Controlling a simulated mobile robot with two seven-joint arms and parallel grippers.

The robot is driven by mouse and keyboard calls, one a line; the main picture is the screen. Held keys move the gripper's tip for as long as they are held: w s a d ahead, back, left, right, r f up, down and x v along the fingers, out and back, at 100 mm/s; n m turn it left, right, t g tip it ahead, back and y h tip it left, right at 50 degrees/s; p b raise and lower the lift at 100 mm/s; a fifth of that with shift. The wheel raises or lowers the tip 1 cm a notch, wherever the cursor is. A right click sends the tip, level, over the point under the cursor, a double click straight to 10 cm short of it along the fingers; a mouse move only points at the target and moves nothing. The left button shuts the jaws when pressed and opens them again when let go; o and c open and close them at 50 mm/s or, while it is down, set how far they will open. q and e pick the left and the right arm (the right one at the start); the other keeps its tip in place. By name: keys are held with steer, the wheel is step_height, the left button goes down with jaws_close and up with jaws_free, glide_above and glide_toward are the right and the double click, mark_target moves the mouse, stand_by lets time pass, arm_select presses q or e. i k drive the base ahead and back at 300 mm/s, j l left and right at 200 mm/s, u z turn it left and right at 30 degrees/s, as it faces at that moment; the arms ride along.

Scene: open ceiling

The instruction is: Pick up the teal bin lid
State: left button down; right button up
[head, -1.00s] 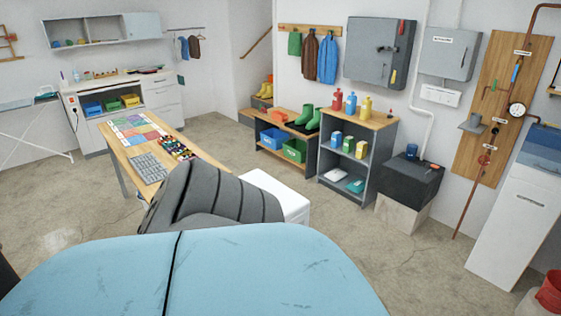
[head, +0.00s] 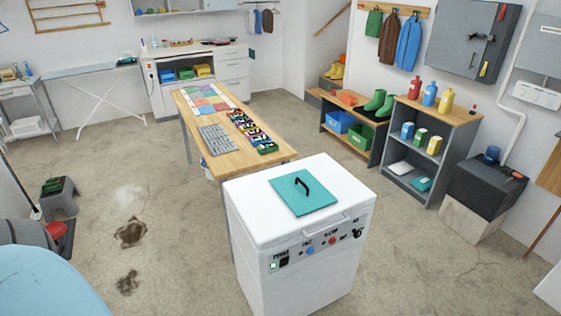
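The teal bin lid (head: 304,192) is a flat square plate with a black arched handle (head: 303,186) on top. It lies flat on the white top of a chest-like appliance (head: 255,205), near the middle of the head view. Nothing touches the lid except the surface under it. Neither of my grippers shows. A light blue and grey part of my own arm fills the lower left corner, well apart from the lid.
A wooden table (head: 190,102) with a coloured mat and several small items stands behind the appliance. A grey shelf unit (head: 455,128) and a black box (head: 487,185) stand at right. A grey bin (head: 62,208) stands at left. Open floor lies left of the appliance.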

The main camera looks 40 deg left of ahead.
mark_target(303, 194)
steer(key=u, duration=1.1)
